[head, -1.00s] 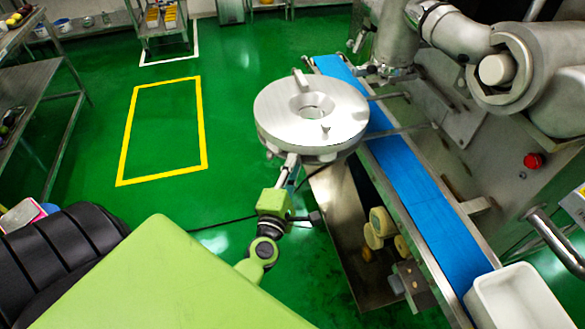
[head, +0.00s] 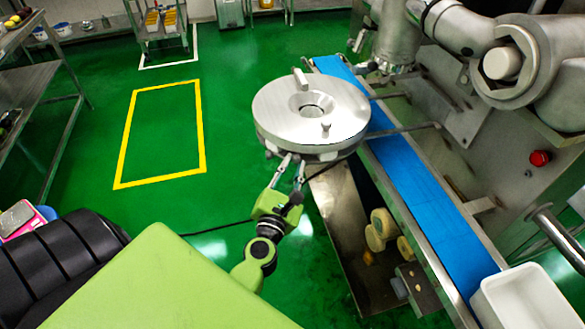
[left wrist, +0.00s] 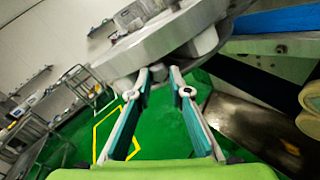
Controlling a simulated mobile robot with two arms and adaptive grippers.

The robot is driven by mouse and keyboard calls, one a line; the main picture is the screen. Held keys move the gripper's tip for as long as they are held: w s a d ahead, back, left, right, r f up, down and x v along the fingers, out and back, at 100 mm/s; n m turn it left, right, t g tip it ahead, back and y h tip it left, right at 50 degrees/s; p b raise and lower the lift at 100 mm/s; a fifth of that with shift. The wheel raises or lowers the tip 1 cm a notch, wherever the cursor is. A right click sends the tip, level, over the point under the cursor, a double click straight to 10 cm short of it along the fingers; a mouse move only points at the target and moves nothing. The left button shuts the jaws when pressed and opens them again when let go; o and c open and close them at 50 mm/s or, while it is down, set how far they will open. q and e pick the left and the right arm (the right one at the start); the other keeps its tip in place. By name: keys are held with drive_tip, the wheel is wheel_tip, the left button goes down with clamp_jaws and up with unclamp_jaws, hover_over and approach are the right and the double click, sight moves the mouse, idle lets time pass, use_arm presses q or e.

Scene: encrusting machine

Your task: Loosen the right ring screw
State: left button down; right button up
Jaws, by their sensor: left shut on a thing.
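The round metal ring disc (head: 285,112) with a central hole sits on the machine beside the blue belt, and small posts stand on its top. My left gripper (head: 292,160) reaches up to its near lower edge. My left fingertips (left wrist: 161,73) are closed around a small grey part below the rim, which looks like a ring screw (left wrist: 160,72). The fingers largely hide it, so its exact shape is unclear. A rounded metal lug (left wrist: 205,42) is just right of the fingertips. My right gripper is not in view.
The blue conveyor belt (head: 425,190) runs right of the disc, with a white bin (head: 520,300) at its near end. The machine body with a red button (head: 540,158) is at the right. Open green floor (head: 230,60) is at the left.

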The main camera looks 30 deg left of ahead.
use_arm(q)
drive_tip(key=shift+f+n, duration=0.1)
drive_tip(key=shift+n, duration=0.8)
drive_tip(key=c, duration=1.9)
unclamp_jaws()
drive_tip(key=shift+s, duration=0.1)
drive_tip(key=v, duration=1.2)
